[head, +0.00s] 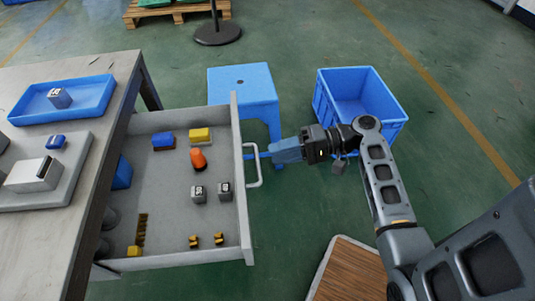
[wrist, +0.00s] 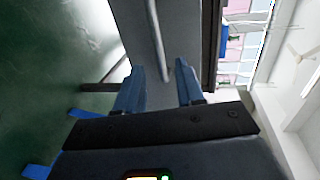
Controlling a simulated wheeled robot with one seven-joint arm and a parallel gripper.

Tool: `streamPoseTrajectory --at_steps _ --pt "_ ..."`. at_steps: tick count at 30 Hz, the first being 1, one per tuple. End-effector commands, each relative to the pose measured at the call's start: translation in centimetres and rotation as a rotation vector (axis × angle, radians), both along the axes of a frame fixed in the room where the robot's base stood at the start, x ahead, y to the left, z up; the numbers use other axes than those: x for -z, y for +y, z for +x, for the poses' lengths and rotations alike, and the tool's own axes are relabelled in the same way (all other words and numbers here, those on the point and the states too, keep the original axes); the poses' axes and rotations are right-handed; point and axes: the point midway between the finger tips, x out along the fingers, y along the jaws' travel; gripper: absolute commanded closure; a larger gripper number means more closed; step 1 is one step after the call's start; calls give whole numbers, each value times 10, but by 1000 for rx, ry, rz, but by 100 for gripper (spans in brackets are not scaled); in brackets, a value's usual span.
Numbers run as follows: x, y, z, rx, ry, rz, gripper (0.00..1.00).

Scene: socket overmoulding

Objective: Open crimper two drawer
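The drawer (head: 170,262) stands pulled out from under the workbench, with its inside in plain view. Its pale bar handle (head: 254,182) sticks out from the grey front panel (head: 241,200). My gripper (head: 273,152), with blue fingers, is just right of the handle in the head view. In the wrist view the fingers are spread apart, and the handle bar (wrist: 156,40) runs lengthwise ahead of the gap between them. The grey drawer front (wrist: 130,22) is behind the bar. I see no finger closed on the handle; whether they touch is unclear.
The drawer holds an orange piece (head: 198,159), blue and yellow blocks, and labelled grey cubes. The workbench (head: 40,245) at left carries a blue tray (head: 28,112). A blue stool (head: 240,85) stands behind the handle, and a blue crate (head: 395,108) behind my arm. A wooden platform (head: 345,270) lies in front.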

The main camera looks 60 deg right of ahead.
Motion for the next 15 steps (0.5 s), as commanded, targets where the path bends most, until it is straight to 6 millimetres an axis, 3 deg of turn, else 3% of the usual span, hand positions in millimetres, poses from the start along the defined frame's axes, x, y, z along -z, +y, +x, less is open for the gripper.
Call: streamPoseTrajectory --at_steps 6,15 --pt "-5 -15 -20 0 1 1 62" --pt "-6 -17 -24 -1 0 2 62"
